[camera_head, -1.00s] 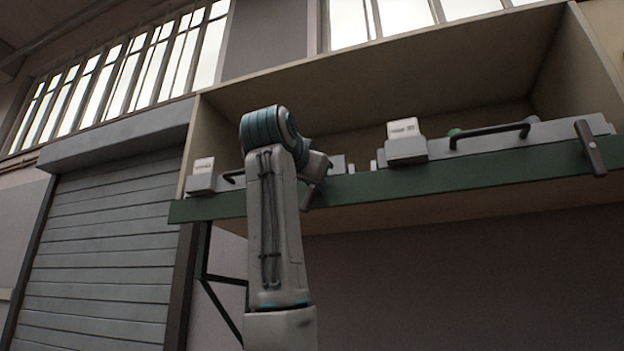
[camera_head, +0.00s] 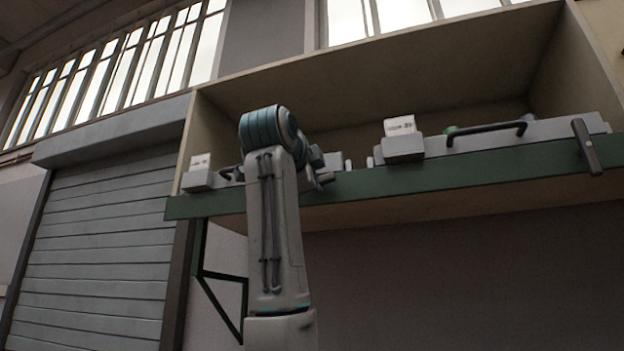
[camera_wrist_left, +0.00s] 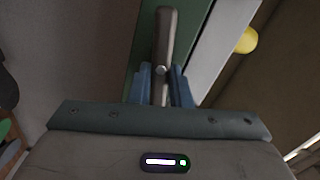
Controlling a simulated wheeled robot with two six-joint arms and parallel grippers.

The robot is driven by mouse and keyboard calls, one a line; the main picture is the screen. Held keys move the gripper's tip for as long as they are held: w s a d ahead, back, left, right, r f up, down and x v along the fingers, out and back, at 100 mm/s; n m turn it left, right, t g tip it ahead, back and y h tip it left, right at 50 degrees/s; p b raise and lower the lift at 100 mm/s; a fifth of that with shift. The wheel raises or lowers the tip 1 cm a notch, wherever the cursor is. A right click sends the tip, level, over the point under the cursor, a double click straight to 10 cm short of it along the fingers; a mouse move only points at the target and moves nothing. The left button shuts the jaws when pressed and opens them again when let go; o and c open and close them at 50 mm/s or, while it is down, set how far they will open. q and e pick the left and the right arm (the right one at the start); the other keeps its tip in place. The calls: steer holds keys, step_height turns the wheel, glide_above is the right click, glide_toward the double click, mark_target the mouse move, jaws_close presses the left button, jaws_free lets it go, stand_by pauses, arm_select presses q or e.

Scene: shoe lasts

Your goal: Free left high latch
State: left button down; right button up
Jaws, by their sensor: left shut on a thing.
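The left high latch (camera_wrist_left: 166,38) is a dark grey bar with a pivot screw, on the green shelf edge (camera_wrist_left: 148,35) in the left wrist view. My left gripper (camera_wrist_left: 160,78) has its two blue fingers shut on the latch's near end. In the head view the left gripper (camera_head: 322,178) is at the shelf's green front rail (camera_head: 400,185), mostly hidden behind my left arm. There the latch is small and hard to separate from the gripper. My right gripper is in neither view.
A similar latch (camera_head: 587,147) hangs across the rail at far right. A grey case (camera_head: 570,127) with a black handle (camera_head: 487,130) and a white-labelled block (camera_head: 403,148) sit on the shelf. A shutter door (camera_head: 95,250) is at left. Space below the shelf is clear.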

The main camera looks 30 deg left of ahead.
arm_select(q)
steer(key=shift+f+m, duration=0.1)
steer(key=shift+m, duration=1.1)
steer(key=c, duration=1.3)
jaws_free()
steer(key=shift+c, duration=0.2)
steer(key=b+v, duration=0.1)
steer(key=v, duration=0.9)
steer(key=shift+s+b, duration=0.3)
steer(key=shift+s, duration=0.1)
steer(key=shift+w+f, duration=0.1)
